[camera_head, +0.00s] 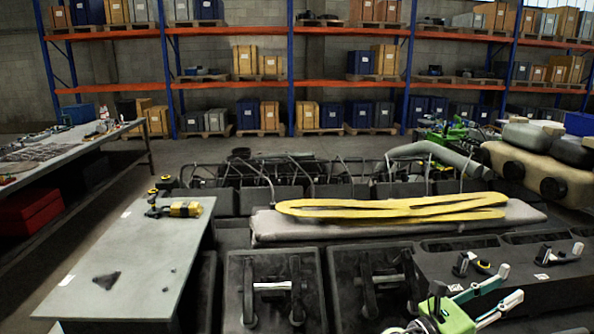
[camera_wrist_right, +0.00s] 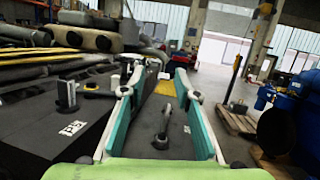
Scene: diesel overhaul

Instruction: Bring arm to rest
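My right gripper (camera_head: 511,284) is at the lower right of the head view, over the dark engine block top (camera_head: 440,270). Its green body and two pale fingers with teal pads show, with a clear gap between the fingers. In the right wrist view the same gripper (camera_wrist_right: 158,80) has its fingers wide apart, with nothing held. A small dark part with a rod (camera_wrist_right: 165,125) shows on the dark surface beyond, between the fingers but apart from them. My left gripper is in neither view.
Small upright fittings (camera_head: 462,264) stand on the block close to the right gripper. A yellow strap (camera_head: 390,208) lies on a padded cover. A grey table (camera_head: 130,250) at left bears a yellow tool (camera_head: 184,209). Storage racks (camera_head: 290,85) line the back wall.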

